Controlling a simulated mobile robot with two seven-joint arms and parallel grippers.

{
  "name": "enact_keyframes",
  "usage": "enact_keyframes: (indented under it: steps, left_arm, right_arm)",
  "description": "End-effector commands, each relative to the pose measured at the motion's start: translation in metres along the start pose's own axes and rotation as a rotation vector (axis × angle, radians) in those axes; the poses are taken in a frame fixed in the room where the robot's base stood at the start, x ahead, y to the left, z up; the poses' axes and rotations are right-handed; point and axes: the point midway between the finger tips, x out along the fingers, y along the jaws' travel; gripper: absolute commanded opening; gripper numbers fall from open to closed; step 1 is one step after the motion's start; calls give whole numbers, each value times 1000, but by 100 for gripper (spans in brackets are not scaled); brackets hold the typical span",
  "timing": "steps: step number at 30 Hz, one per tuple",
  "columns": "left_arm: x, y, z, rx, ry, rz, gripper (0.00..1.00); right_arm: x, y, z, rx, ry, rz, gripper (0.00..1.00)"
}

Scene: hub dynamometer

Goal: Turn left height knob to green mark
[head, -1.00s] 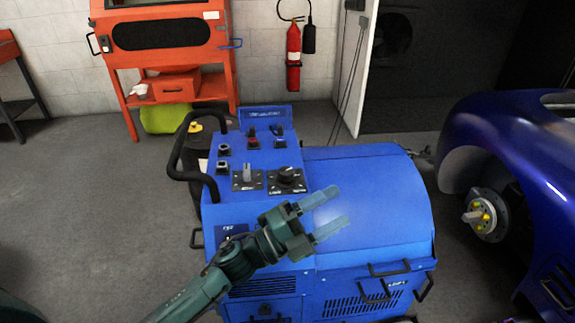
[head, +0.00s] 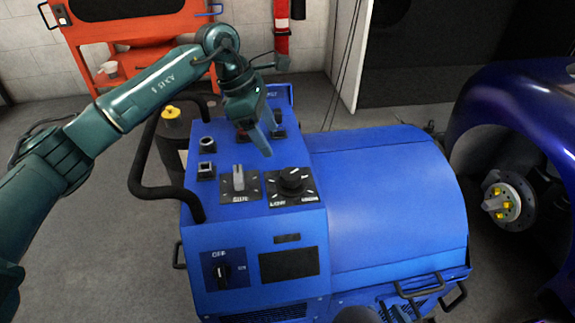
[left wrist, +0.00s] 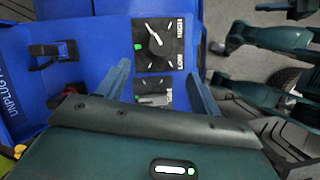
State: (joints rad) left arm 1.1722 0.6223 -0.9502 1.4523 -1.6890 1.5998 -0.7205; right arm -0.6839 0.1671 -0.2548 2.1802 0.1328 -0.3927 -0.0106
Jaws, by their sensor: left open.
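The control panel has two dials side by side. The left one is a grey lever-like knob (head: 238,178) on a black plate, and the right one is a round black knob (head: 291,182). In the left wrist view the round knob (left wrist: 155,41) has a white pointer and a green mark on its plate, beside HIGH and LOW lettering. The grey knob (left wrist: 153,100) sits partly hidden behind my gripper there. My left gripper (head: 260,143) points down above the panel, just behind the two dials; it is open and empty, its fingers (left wrist: 159,75) apart over the plates. My right gripper is not visible.
The blue cabinet (head: 380,200) fills the middle. A black handle bar (head: 140,165) rises on its left. Small square switches (head: 206,170) and black-and-red controls sit close around the dials. A lower rotary switch (head: 223,272) is on the front. A purple car (head: 510,110) stands right.

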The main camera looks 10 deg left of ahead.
Motion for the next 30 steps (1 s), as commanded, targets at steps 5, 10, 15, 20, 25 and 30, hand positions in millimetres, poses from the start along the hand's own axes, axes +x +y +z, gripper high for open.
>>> enact_keyframes:
  steps: [5, 10, 15, 20, 25, 30]
  left_arm:
    - [39, -2, 1, 0, -2, -7, 66]
    - [74, -2, 2, -1, -3, -6, 66]
    - [100, -1, 2, -1, -4, -4, 66]
    - [111, -1, 2, -1, -4, -2, 66]
    - [114, -1, 2, -1, -4, -1, 66]
    - [114, -1, 1, -1, -4, -1, 64]
  right_arm:
    - [-2, 0, -1, -6, -3, 1, 36]
    - [-2, 0, -1, -9, -7, 2, 36]
    - [-2, 0, 1, -11, -13, 3, 36]
    - [-2, 0, 1, -12, -13, 4, 36]
    - [-2, 0, 0, -13, -11, 4, 36]
    - [-1, 0, 0, -14, -10, 4, 36]
